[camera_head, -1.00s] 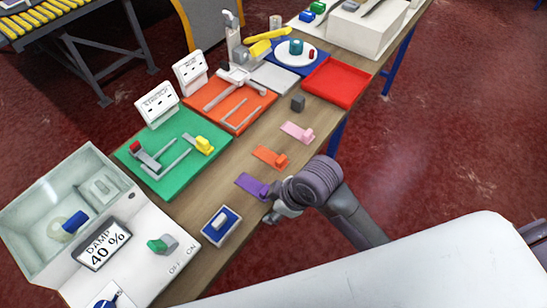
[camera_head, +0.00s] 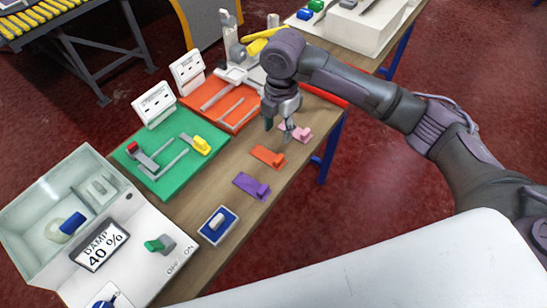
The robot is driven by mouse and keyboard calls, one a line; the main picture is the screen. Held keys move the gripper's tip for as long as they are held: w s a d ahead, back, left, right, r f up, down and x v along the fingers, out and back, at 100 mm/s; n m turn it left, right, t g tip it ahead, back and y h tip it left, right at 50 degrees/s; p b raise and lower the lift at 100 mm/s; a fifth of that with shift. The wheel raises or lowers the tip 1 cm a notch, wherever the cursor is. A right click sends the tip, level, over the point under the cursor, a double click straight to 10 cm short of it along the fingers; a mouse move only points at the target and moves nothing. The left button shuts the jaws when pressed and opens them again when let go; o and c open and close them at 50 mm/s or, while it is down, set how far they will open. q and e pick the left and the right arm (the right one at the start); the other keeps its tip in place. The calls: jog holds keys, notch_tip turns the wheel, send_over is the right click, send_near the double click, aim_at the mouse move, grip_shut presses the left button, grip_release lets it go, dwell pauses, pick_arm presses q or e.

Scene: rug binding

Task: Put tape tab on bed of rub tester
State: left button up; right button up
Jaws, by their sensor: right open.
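Three flat tabs with raised grips lie in a row on the wooden table: a purple tab (camera_head: 252,186), an orange tab (camera_head: 268,156) and a pink tab (camera_head: 296,131). I cannot tell which one is called the tape tab. My right gripper (camera_head: 279,131) is open and empty, pointing down just beyond the orange tab and left of the pink tab. A green board (camera_head: 160,178) and an orange-red board (camera_head: 212,115) carry grey rails, each with a white sign behind it. The sign lettering is too small to read, so I cannot tell which is the rub tester. My left gripper is out of view.
A damp box (camera_head: 60,190) reading 40 % stands at the near left. A small blue-and-white pad (camera_head: 218,226) lies beside it. My right arm crosses the table and hides most of the red tray (camera_head: 325,97). A white box (camera_head: 366,36) stands at the far end.

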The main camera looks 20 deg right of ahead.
jog(key=w+d+r, duration=0.1)
jog(key=d+r, duration=0.1)
jog(key=p, duration=0.1)
send_over(282, 155)
jog(key=shift+n, duration=0.3)
jog(key=f, duration=0.8)
jog(key=shift+w+d+f, duration=0.2)
jog(key=shift+w, duration=0.15)
jog(key=f, duration=0.1)
jog(key=f+p, duration=0.2)
jog(key=f, duration=0.1)
jog(key=shift+s+a+f, duration=0.1)
jog(key=shift+s+a, duration=0.1)
jog(key=shift+s, duration=0.1)
jog(key=shift+f, duration=0.55)
grip_shut()
